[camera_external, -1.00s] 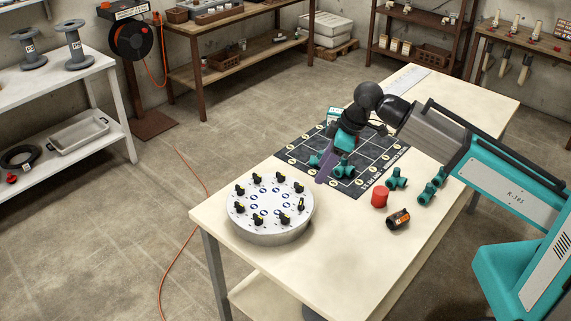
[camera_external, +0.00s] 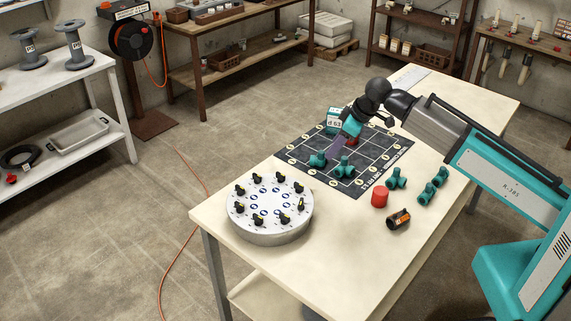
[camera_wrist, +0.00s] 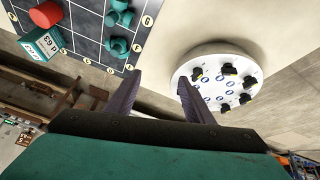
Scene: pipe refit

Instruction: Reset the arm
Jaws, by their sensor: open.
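My gripper (camera_wrist: 158,95) is open in the wrist view, with two purple fingers apart and nothing between them. In the external view my gripper (camera_external: 332,150) is above the dark grid mat (camera_external: 378,150). Teal pipe fittings (camera_external: 317,160) (camera_external: 344,167) stand on the mat near its front. A red cylinder (camera_external: 352,139) and a white and teal labelled box (camera_external: 333,117) are on the mat's far part, the cylinder partly hidden by my arm. In the wrist view the box (camera_wrist: 42,45) and the red cylinder (camera_wrist: 46,14) show at upper left.
A round white turntable (camera_external: 270,205) with several black and yellow pieces stands at the table's near left. Teal fittings (camera_external: 396,178) (camera_external: 427,193), a red cylinder (camera_external: 380,195) and a dark orange-banded cylinder (camera_external: 398,219) lie right of the mat. The front table area is clear.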

